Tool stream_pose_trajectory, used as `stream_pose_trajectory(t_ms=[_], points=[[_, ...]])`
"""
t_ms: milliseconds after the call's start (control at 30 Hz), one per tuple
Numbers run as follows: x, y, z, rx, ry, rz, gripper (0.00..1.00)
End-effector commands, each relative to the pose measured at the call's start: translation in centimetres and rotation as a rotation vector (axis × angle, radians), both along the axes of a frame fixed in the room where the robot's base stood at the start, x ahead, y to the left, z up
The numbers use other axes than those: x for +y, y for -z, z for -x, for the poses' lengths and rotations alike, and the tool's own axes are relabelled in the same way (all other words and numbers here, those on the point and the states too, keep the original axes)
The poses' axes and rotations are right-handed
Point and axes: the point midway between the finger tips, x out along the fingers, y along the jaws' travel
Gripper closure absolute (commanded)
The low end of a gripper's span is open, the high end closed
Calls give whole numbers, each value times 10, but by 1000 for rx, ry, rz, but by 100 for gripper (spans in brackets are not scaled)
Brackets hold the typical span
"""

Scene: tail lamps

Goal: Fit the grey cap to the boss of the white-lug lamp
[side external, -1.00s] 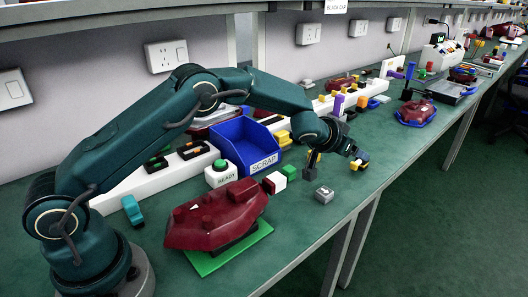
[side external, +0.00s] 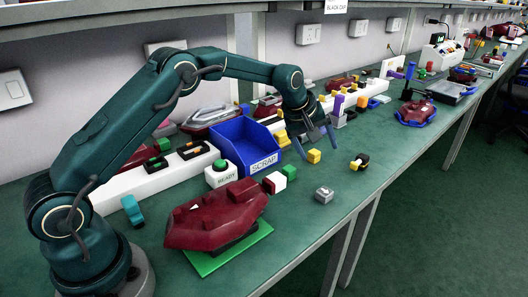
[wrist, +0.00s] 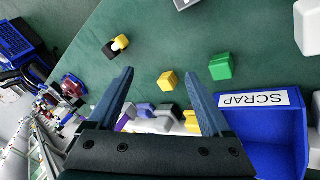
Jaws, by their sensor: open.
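The dark red lamp (side external: 215,215), marked with a small white triangle, lies on a green plate at the front. A white piece with a red side (side external: 280,177) is at its right end; I cannot tell whether it is joined to the lamp. A small grey block (side external: 324,194), which looks like the grey cap, sits on the bench right of the lamp. Part of a grey piece shows at the wrist view's top edge (wrist: 184,4). My gripper (wrist: 159,75) is open and empty, above the bench right of the scrap bin, near a yellow cube (wrist: 167,81). The boss is not clear.
The blue scrap bin (side external: 238,130) stands left of my gripper. A green cube (wrist: 221,66) and a black-and-yellow piece (side external: 359,162) lie nearby. White racks line the wall. Another red lamp (side external: 415,111) sits farther right. The bench's front right is clear.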

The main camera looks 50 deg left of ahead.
Motion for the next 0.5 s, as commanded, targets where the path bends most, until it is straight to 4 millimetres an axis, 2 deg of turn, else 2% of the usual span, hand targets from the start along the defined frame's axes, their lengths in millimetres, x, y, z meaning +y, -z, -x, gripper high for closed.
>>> stream_pose_trajectory(t_ms=[67, 167, 300, 500], points=[[4, 5, 15, 104, -178, 194, 17], [-1, 1, 31, 235, -378, 445, 17], [-11, -16, 45, 392, -578, 742, 17], [-19, -49, 54, 573, -744, 1066, 17]])
